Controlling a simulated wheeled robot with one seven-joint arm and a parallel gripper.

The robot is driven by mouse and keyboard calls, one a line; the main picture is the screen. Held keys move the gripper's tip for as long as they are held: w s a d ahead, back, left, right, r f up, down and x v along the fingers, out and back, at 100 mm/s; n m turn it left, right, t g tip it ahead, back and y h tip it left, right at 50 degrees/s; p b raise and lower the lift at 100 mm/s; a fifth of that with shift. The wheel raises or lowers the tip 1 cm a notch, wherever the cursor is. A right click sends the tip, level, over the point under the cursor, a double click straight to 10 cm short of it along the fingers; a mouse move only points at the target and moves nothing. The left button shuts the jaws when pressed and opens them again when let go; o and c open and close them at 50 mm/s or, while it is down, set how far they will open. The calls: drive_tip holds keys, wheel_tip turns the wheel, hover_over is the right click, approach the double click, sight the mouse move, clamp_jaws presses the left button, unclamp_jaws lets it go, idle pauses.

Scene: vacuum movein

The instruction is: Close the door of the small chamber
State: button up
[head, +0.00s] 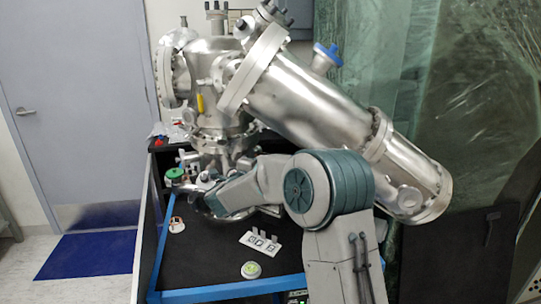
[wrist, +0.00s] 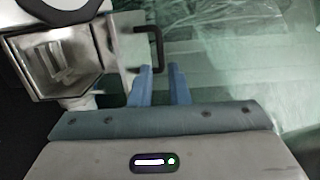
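In the wrist view, the small chamber (wrist: 58,62) is a metal box at the upper left, its open front showing a shiny interior. Its door (wrist: 104,42) appears swung out, seen nearly edge-on at the right side of the opening. A black C-shaped handle (wrist: 158,45) sticks out to the right from it. My gripper (wrist: 161,68) has two blue fingers with a gap between them. In the head view, my arm hides the fingers, and I cannot make out the small chamber's door.
A large steel vacuum vessel (head: 300,95) with a slanted tube stands over the black-topped cart (head: 205,265). A white block (head: 258,242) and a small round green-and-white item (head: 251,270) lie on the cart top. A greenish plastic curtain (head: 450,70) hangs at the right.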

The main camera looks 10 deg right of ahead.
drive_tip(key=p+x, duration=0.1)
drive_tip(key=x, duration=0.6)
drive_tip(key=shift+w+d, duration=0.2)
drive_tip(key=shift+w, duration=0.1)
clamp_jaws()
